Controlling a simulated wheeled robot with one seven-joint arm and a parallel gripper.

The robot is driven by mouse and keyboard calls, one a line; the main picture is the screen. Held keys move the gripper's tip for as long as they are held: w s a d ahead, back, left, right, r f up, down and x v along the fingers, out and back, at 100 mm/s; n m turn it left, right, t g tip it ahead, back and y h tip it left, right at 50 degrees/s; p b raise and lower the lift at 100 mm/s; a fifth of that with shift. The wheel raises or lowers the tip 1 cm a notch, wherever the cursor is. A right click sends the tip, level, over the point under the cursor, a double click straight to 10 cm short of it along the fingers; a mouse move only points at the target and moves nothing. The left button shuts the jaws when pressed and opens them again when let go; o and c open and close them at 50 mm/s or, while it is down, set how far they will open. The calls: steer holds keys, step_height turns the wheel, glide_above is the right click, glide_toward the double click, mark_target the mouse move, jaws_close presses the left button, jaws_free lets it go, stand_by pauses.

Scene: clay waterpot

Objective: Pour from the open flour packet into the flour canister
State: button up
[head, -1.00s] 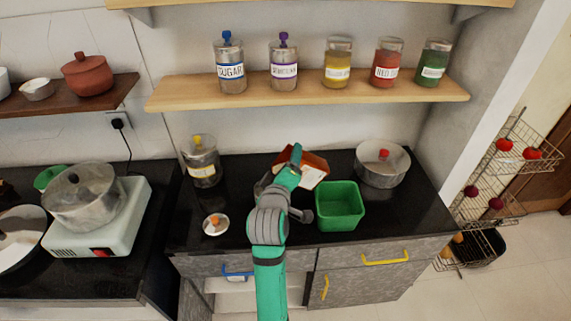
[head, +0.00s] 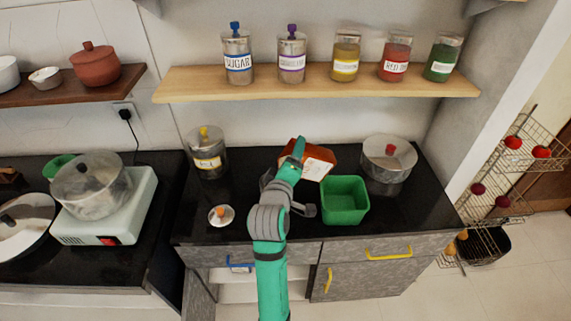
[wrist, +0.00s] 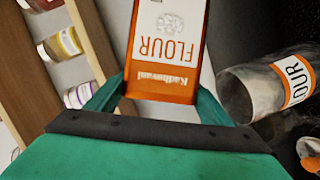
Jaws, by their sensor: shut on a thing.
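The flour packet (head: 319,161), orange and white, is held tilted above the back of the black counter. In the wrist view the packet (wrist: 166,45) shows its "FLOUR" lettering upside down between the fingers. My gripper (head: 293,160) is shut on it; in the wrist view the green fingers of my gripper (wrist: 160,92) flank its orange end. A lid with an orange knob (head: 221,215) lies on the counter.
A yellow-knobbed canister (head: 207,157) stands at the counter's back left. A green bin (head: 344,203) and a steel pot (head: 388,163) are close on the packet's right. A wooden shelf (head: 315,88) with several jars hangs above. Counter around the lid is clear.

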steer(key=shift+a+n, duration=0.2)
steer(key=shift+n, duration=0.4)
steer(key=shift+a+t, duration=0.1)
steer(key=shift+t, duration=0.2)
steer(key=shift+a+r+n+h, duration=0.15)
steer(key=shift+n+h, duration=0.25)
steer(key=shift+n, duration=0.2)
stand_by(0.6)
steer(key=shift+a+r+n+t, duration=0.15)
steer(key=shift+a+n+t, duration=0.15)
steer(key=shift+n, duration=0.3)
steer(key=shift+d, duration=0.1)
